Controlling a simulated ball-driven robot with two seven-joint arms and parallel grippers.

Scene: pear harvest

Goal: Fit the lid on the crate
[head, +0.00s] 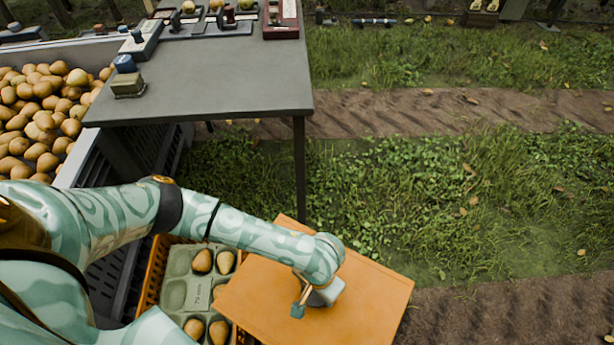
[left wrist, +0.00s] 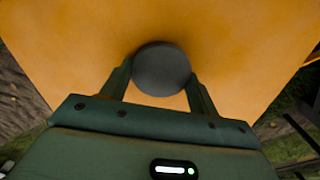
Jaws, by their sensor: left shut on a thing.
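The orange lid (head: 370,297) is a flat square panel at the lower middle of the head view. My left gripper (head: 303,304) is over the lid, shut on its knob. In the left wrist view the dark round knob (left wrist: 162,69) sits between the two fingers of my left gripper (left wrist: 160,88), with the orange lid (left wrist: 235,40) behind it. The orange crate (head: 152,277) is left of the lid, which overlaps its right part. Inside the crate a grey-green moulded tray (head: 173,293) holds several pears (head: 202,261). The crate's right side is hidden under the lid. My right gripper does not show.
A grey table (head: 210,85) stands behind, with a stamp-like block with a blue top (head: 127,80) and other devices on it. A large bin of pears (head: 35,110) is at the left. Grass and bare soil lie open to the right.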

